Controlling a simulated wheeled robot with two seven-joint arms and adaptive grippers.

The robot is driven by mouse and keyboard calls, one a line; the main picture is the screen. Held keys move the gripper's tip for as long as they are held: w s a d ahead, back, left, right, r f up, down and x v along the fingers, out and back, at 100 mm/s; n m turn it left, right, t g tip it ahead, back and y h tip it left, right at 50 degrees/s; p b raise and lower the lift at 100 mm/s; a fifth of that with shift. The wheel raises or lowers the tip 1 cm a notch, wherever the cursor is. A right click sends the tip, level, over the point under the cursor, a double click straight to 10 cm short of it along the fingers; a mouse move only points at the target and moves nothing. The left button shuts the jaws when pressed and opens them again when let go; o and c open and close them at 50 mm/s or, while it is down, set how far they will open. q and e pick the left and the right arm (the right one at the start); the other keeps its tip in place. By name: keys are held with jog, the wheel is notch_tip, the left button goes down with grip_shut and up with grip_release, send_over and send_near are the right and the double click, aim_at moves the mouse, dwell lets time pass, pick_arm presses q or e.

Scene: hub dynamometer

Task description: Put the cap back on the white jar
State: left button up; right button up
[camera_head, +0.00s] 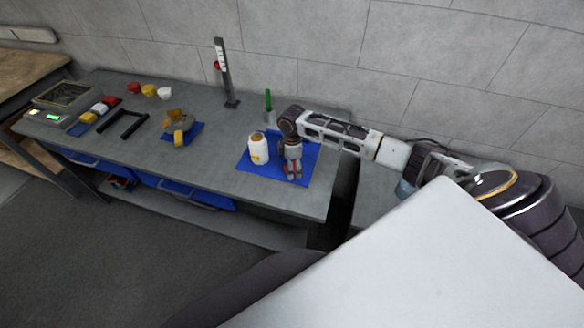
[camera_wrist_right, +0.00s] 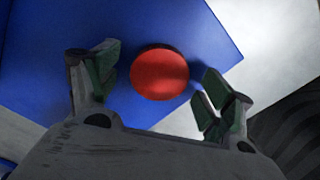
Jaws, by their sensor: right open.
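In the right wrist view, a round red cap (camera_wrist_right: 160,74) lies over the blue mat between the two open fingers, with a gap on each side. In the head view the gripper mostly hides the cap. My left gripper is out of view.
A dark upright post (camera_head: 225,75) is further back. To the left are a yellow-brown object (camera_head: 178,125) on another blue mat, a black frame (camera_head: 122,125) and a scale (camera_head: 60,103). The bench front is clear left of the jar.

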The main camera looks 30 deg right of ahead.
jog(key=shift+c, duration=0.4)
jog(key=c, duration=0.7)
jog(key=shift+r+b, duration=0.35)
jog(key=shift+r, duration=4.65)
